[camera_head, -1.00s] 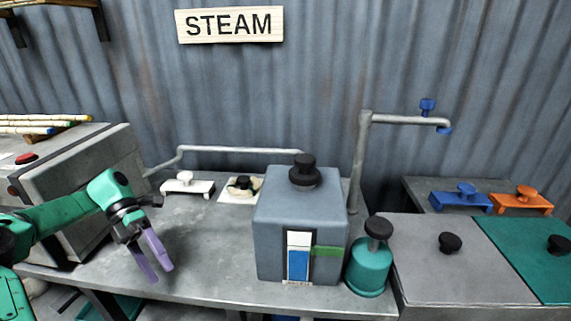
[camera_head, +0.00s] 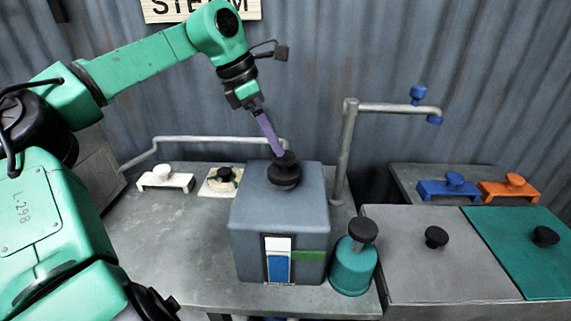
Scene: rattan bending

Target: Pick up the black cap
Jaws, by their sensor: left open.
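The black cap (camera_head: 284,172) is a round knob with a wide base on top of the grey-blue box (camera_head: 285,215). My left gripper (camera_head: 276,150), with purple fingers, reaches down from above to the cap's top, at its left side in the picture. The fingers overlap in this view, so I cannot see the gap between them or whether they touch the cap. My left gripper is open. My right gripper is not in view.
A teal canister (camera_head: 352,268) with a black knob stands right of the box. A bent grey pipe (camera_head: 349,150) rises behind it. A white handled piece (camera_head: 166,179) and a small white plate (camera_head: 220,181) lie left. The table's front left is clear.

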